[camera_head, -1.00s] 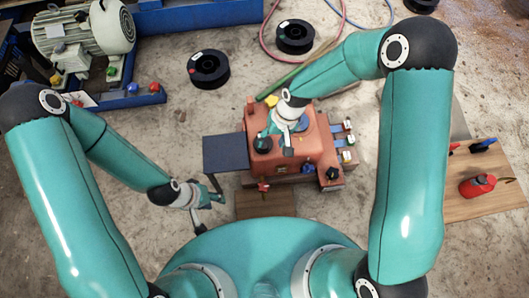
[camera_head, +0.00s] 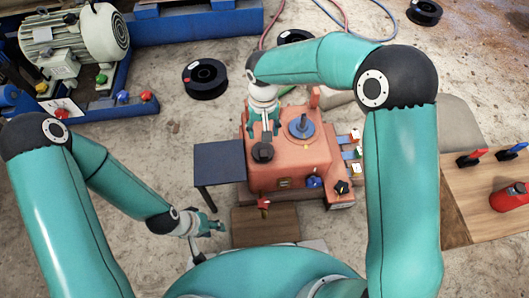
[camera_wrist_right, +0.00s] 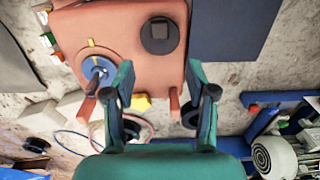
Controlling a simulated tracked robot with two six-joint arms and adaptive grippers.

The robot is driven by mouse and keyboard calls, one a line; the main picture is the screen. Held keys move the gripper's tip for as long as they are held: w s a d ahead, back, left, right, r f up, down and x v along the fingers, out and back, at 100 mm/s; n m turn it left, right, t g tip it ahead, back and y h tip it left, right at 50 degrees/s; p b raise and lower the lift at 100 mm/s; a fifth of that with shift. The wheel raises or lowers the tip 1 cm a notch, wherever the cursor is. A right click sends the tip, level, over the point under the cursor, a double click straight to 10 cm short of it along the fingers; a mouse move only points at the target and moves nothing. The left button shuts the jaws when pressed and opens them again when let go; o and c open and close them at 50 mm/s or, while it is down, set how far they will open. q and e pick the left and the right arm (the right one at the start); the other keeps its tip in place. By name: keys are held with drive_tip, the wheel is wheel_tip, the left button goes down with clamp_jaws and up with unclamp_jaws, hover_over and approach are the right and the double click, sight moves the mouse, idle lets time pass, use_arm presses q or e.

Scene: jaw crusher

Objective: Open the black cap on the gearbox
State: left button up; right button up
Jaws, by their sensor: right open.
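The orange-red gearbox (camera_head: 310,165) stands in the middle of the head view. The black cap (camera_head: 262,153) sits on its top, at the left; it also shows in the right wrist view (camera_wrist_right: 160,36) as a round base with a square knob. My right gripper (camera_head: 266,133) points down at the cap's far side. In the wrist view my right gripper (camera_wrist_right: 160,82) is open and empty, with the cap ahead of the gap between its fingers, apparently untouched. My left gripper (camera_head: 212,228) is low at the left, near the gearbox's front left, fingers apart and empty.
A blue disc with a shaft (camera_head: 301,127) sits on the gearbox top, right of the cap. A dark plate (camera_head: 219,163) adjoins the gearbox's left side. Black spools (camera_head: 205,78) lie behind.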

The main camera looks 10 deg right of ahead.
sight(264, 153)
wheel_tip(264, 153, down, 12)
drive_tip(key=b, duration=0.3)
drive_tip(key=shift+f+b, duration=0.2)
drive_tip(key=shift+b, duration=0.1)
clamp_jaws()
